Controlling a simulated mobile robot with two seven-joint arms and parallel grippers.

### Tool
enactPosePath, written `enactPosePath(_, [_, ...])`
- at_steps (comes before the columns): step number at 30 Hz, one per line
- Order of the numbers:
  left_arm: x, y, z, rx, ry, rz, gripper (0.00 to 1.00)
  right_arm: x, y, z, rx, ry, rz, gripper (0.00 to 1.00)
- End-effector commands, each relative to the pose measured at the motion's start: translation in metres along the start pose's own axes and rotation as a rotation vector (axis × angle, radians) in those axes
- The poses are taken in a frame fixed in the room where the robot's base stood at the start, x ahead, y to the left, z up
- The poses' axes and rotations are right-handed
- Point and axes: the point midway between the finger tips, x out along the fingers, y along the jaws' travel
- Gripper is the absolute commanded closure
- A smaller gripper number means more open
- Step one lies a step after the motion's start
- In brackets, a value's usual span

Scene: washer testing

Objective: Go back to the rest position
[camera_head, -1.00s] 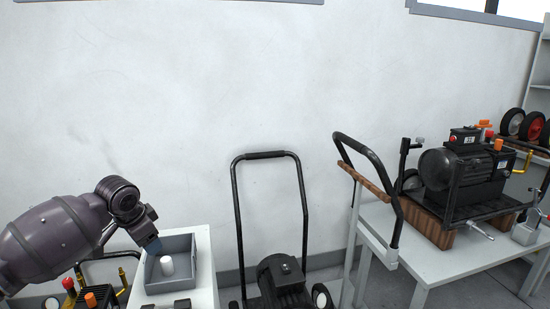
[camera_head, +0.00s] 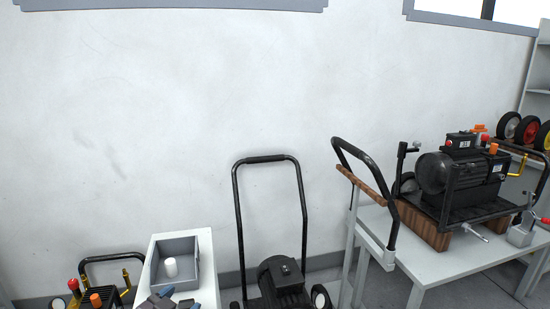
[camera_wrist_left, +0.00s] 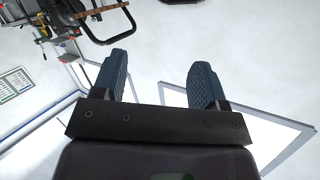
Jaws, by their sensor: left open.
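My left gripper (camera_head: 168,299) shows only at the bottom edge of the head view, by its blue-grey fingertips, in front of the grey bin. In the left wrist view my left gripper (camera_wrist_left: 158,82) is open, its two ribbed fingers apart with nothing between them. The rest of my left arm is out of the head view. My right gripper is in neither view.
A grey bin (camera_head: 192,258) holding a white cylinder (camera_head: 170,267) sits on a white stand (camera_head: 208,262). A black-handled machine (camera_head: 281,276) stands right of it. A table (camera_head: 450,264) at right carries another machine (camera_head: 460,172).

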Motion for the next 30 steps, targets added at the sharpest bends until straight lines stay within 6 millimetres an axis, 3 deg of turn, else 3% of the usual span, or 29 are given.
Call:
enactPosePath(10, [-0.099, 0.033, 0.075, -0.131, -0.070, -0.116, 0.34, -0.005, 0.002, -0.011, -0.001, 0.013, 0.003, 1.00])
enactPosePath(21, [-0.213, 0.077, 0.168, -0.302, -0.320, -0.202, 0.34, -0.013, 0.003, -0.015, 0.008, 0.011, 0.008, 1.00])
enactPosePath(25, [-0.239, 0.090, 0.185, -0.329, -0.377, -0.209, 0.34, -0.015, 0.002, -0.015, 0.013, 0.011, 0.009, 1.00])
enactPosePath(30, [-0.251, 0.094, 0.194, -0.335, -0.405, -0.209, 0.34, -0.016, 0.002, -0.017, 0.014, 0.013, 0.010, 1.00])
